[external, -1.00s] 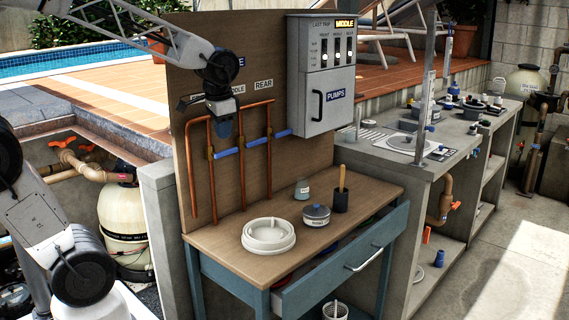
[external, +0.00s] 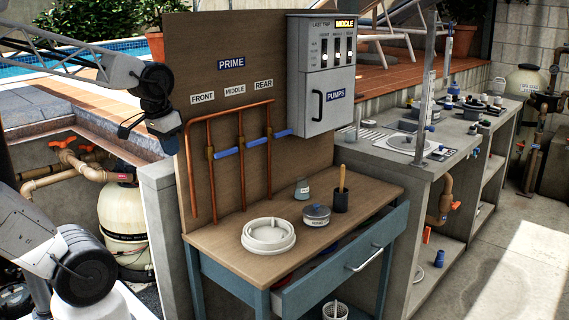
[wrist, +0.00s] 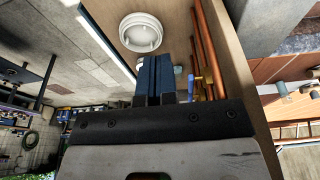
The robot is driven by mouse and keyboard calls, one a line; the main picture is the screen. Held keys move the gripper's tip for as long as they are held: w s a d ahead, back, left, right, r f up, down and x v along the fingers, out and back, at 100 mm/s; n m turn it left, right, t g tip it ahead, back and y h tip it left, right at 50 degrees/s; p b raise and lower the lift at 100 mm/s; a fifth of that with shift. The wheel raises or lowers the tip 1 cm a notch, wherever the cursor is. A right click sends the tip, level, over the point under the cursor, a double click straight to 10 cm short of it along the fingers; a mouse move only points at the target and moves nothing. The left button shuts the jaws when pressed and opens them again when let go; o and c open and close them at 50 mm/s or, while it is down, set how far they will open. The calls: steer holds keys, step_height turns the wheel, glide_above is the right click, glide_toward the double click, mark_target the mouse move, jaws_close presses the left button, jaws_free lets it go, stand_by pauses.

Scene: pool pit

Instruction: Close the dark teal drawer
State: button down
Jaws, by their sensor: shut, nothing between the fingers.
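The dark teal drawer (external: 322,284) is under the wooden worktop (external: 215,236) in the external view. It is pulled partly out, with its light handle (external: 364,259) on the front and some items inside, mostly hidden by the worktop. My gripper (external: 128,128) is to the left of the upright wooden board, well above and away from the drawer. In the wrist view my gripper's two dark blue fingers (wrist: 155,72) are together with nothing between them. The drawer is hard to make out in the wrist view.
On the worktop are a white ring-shaped lid (external: 268,236), a grey round container (external: 316,214), a small jar (external: 302,189) and a dark cup with a brush (external: 341,199). Copper pipes (external: 188,165) stand along the board. A grey pump box (external: 318,75) hangs right. Open floor lies to the front right.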

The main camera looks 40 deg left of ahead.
steer(key=c, duration=1.1)
jaws_free()
steer(key=shift+c, duration=0.2)
steer(key=w+d+f+g+y, duration=0.1)
steer(key=w+d+f+y, duration=0.3)
steer(key=w, duration=0.6)
steer(key=w+d+f+m+g+y, duration=0.15)
steer(key=w+d+f, duration=0.3)
steer(key=w, duration=0.55)
steer(key=w+d+f+n+g+y, duration=0.1)
steer(key=w+d+f+y, duration=0.3)
steer(key=w, duration=0.6)
steer(key=w+d+f+m+t+y, duration=0.1)
steer(key=w+d+f, duration=0.3)
steer(key=d+f, duration=0.5)
steer(key=w+d+f+m+t+y, duration=0.1)
steer(key=w+d+f+t+y, duration=0.1)
steer(key=d+f, duration=0.7)
steer(key=w+d+f+m+t+y, duration=0.1)
steer(key=w+d+f+t, duration=0.3)
steer(key=d+f, duration=0.6)
steer(key=shift+w+f+y, duration=0.2)
steer(key=shift+w+y, duration=0.45)
steer(key=shift+w, duration=0.2)
